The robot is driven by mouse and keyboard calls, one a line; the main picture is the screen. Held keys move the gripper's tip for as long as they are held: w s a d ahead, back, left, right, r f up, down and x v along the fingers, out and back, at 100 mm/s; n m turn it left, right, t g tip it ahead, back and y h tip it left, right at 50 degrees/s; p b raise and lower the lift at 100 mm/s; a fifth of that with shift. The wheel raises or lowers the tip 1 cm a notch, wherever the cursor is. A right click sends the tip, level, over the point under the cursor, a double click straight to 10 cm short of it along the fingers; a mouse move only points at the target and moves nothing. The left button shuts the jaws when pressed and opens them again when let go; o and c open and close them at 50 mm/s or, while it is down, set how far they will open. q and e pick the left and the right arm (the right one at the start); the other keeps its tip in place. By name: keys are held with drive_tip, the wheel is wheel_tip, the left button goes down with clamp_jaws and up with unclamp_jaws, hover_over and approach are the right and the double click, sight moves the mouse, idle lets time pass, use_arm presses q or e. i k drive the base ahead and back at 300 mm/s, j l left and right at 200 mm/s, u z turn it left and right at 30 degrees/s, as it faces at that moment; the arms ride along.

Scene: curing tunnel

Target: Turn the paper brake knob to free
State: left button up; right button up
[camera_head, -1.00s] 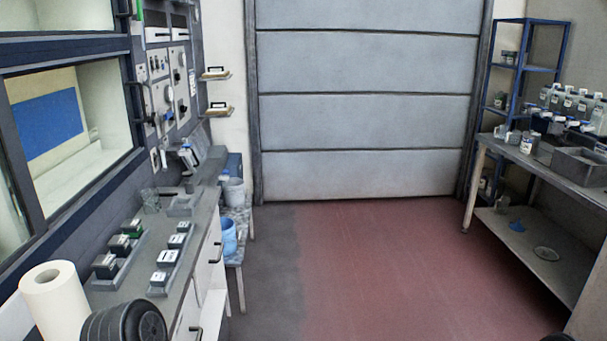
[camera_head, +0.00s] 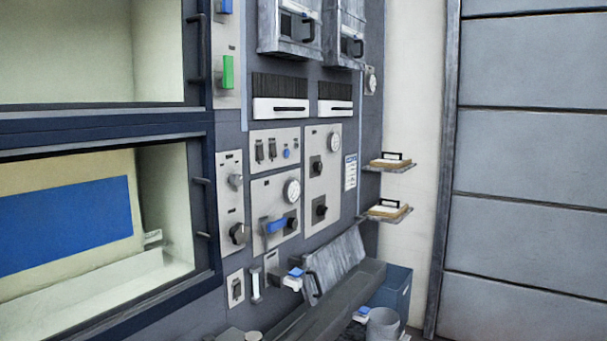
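Several knobs show on the wall panels, and I cannot tell which one is the paper brake knob because the labels are too small to read. A black round knob (camera_head: 237,234) and a grey knob (camera_head: 235,182) sit on the narrow left panel. Two black knobs, an upper one (camera_head: 317,168) and a lower one (camera_head: 320,210), sit on the right panel below a gauge. Another black knob (camera_head: 291,223) is beside a blue lever handle (camera_head: 274,226) on the middle panel. Neither of my grippers is in view.
An open-fronted cabinet (camera_head: 201,196) stands at left. A tilted grey lid with a handle (camera_head: 336,262) projects below the panels. Two small shelves, one upper (camera_head: 389,168) and one lower (camera_head: 386,215), stick out at right. A grey bucket (camera_head: 383,327) stands below.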

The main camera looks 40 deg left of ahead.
sight(236, 180)
drive_tip(key=i, duration=1.55)
drive_tip(key=u, duration=1.5)
